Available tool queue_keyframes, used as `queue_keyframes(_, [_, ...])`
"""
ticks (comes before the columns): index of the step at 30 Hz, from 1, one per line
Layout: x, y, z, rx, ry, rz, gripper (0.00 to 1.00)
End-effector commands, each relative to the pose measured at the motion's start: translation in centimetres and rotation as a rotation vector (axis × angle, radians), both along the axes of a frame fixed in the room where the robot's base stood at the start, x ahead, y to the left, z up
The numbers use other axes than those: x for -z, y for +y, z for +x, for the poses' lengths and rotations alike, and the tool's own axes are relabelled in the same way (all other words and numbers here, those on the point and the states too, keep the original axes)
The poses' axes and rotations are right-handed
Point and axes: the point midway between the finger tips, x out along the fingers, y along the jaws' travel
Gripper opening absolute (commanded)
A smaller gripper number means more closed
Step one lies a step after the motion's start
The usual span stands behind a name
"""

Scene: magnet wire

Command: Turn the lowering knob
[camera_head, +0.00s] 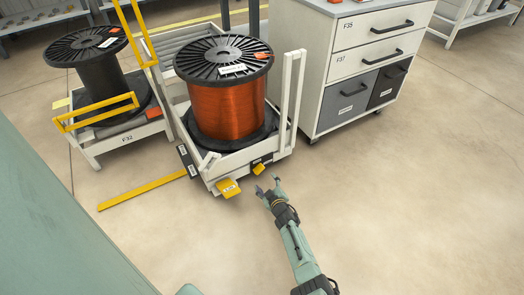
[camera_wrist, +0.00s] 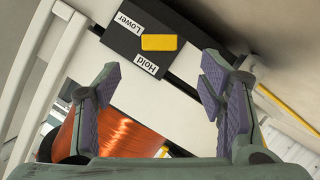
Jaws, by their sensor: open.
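The lowering knob (camera_wrist: 159,42) is a yellow bar-shaped piece on a black panel (camera_wrist: 122,36) labelled "Lower" and "Hold". The labels look tilted in the wrist view. In the head view the yellow knob (camera_head: 259,169) is small, low on the front of the white cart (camera_head: 216,175). My gripper (camera_wrist: 158,82) is open and empty, its purple-padded fingers apart. The knob appears beyond the fingertips, above the gap between them in the wrist view. In the head view my gripper (camera_head: 268,184) is just in front of the knob, apart from it.
A copper wire spool (camera_head: 226,105) stands on the cart. A yellow pedal-like piece (camera_head: 228,188) sticks out left of the knob. A black spool (camera_head: 98,75) is on a stand at the left. A drawer cabinet (camera_head: 350,65) is behind right. The floor (camera_head: 400,200) at right is clear.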

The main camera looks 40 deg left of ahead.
Motion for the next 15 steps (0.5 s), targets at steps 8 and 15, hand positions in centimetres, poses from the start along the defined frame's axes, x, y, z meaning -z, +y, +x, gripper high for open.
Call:
queue_keyframes(8, [2.1, 3.3, 2.2, -0.004, -0.003, 0.0, 0.63])
queue_keyframes(15, [3.1, 6.3, 4.4, -0.001, -0.002, 0.001, 0.63])
